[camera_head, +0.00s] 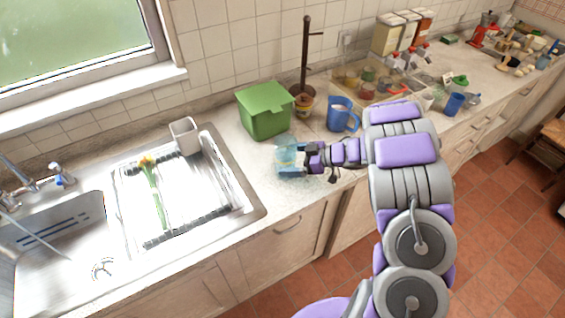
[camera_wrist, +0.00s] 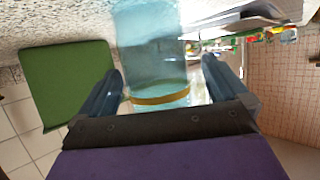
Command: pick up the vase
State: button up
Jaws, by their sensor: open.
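The vase is a light-blue, see-through glass vessel (camera_head: 286,147) on the counter, just in front of the green box. In the wrist view the vase (camera_wrist: 152,48) fills the upper middle, with a yellowish band near its lower end in the picture. My gripper (camera_head: 291,160) is at the vase, reaching in from the right. In the wrist view my gripper (camera_wrist: 162,68) is open, with one dark-blue finger on each side of the vase. I cannot tell whether either finger touches it. In the head view the gripper hides part of the vase.
A green lidded box (camera_head: 266,110) stands behind the vase, and a blue mug (camera_head: 341,115) stands to the right. A brown stand (camera_head: 305,60) rises behind. Some counter in front is bare.

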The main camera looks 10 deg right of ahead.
jog(key=shift+w+a+f, duration=0.35)
jog(key=shift+w+a, duration=0.05)
jog(key=shift+a, duration=0.1)
jog(key=shift+w+f+b, duration=0.3)
jog(key=shift+w+b, duration=0.05)
jog(key=shift+a, duration=0.5)
jog(key=shift+c, duration=0.7)
jog(key=shift+a, duration=0.1)
jog(key=c, duration=0.4)
jog(key=shift+d, duration=0.35)
jog(key=c, duration=0.6)
jog(key=shift+a, duration=0.1)
jog(key=shift+r, duration=0.1)
